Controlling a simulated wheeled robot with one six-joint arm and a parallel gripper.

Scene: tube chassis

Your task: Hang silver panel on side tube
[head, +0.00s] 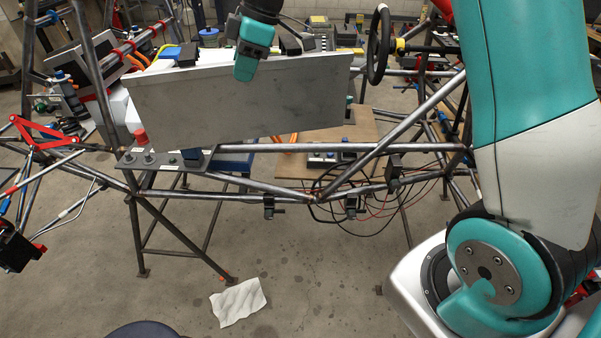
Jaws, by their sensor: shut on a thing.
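The silver panel (290,98) is a wide grey sheet with a bent top edge. It hangs from my gripper (246,68), which is shut on its upper edge left of the middle. The panel is slightly tilted, its right end higher than its left. The side tube (330,147) runs across the chassis below the panel's lower edge. The panel's lower left part is close to the switch plate on the chassis; whether they touch I cannot tell. The panel hides part of the chassis interior.
A black steering wheel (378,45) stands close to the panel's right end. A plate with a red button (140,136) sits on the left frame. Loose cables (375,192) hang below the tube. A white cloth (238,302) lies on the open floor in front.

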